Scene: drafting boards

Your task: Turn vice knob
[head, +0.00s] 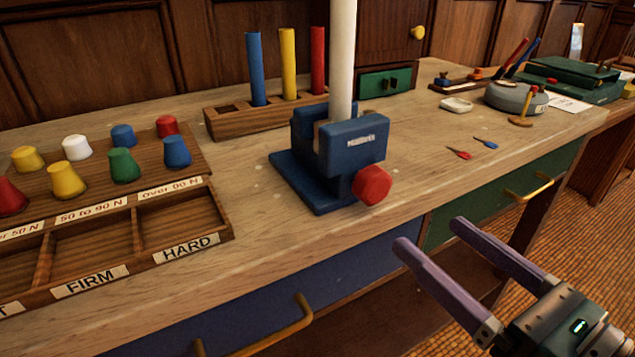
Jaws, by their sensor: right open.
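The blue vice (350,145) stands on the wooden bench, on a flat blue base. A white upright rod (342,60) rises from between its jaws. The red vice knob (372,185) is on the vice's front side, near the bench's front edge. My right gripper (428,233) is in the lower right, in front of the bench. Its two purple fingers are spread apart with nothing between them. They point toward the knob and are apart from it in the picture. My left gripper is not in view.
A wooden tray with labelled compartments (222,222) and several coloured knobs lies at the left. A wooden rack (222,122) holds blue, yellow and red rods behind the vice. Yellow drawer handles (530,190) stick out from the bench front.

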